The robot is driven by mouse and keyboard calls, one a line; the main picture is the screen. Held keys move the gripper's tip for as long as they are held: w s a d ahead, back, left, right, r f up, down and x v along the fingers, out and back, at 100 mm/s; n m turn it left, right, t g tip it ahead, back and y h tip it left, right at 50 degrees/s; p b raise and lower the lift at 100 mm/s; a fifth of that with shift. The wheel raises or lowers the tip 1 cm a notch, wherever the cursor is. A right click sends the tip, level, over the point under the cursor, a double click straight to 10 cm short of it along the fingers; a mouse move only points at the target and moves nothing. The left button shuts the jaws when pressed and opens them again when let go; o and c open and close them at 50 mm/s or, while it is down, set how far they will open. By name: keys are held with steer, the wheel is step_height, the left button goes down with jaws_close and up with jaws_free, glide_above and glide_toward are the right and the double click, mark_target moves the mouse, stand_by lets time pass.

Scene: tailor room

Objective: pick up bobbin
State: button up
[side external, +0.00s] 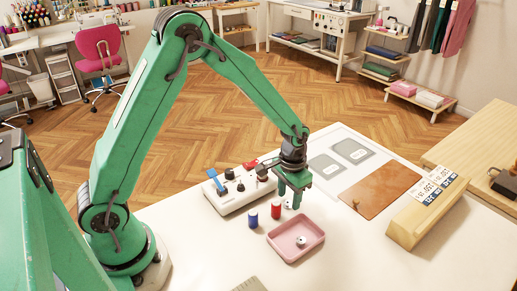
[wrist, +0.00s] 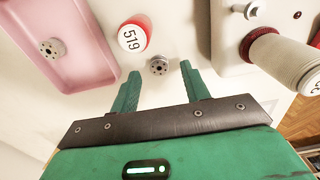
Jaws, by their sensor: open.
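A small grey metal bobbin (wrist: 159,65) with holes in its face lies on the white table. In the wrist view it sits between the tips of my gripper (wrist: 160,74), with a gap to each finger. My gripper is open and empty. In the side view my gripper (side external: 291,198) points down just behind the pink tray, and its fingers largely hide this bobbin. A second, similar bobbin (wrist: 52,48) lies inside the pink tray; it also shows in the side view (side external: 301,241).
A red spool (side external: 276,211) labelled 519 stands close by my fingers, with a blue spool (side external: 253,219) left of it. The pink tray (side external: 275,244) is in front. A white control box (side external: 233,202) stands behind left. A brown sheet (side external: 378,192) and wooden block (side external: 415,225) lie right.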

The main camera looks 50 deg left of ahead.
steer(key=shift+f, duration=0.65)
jaws_close()
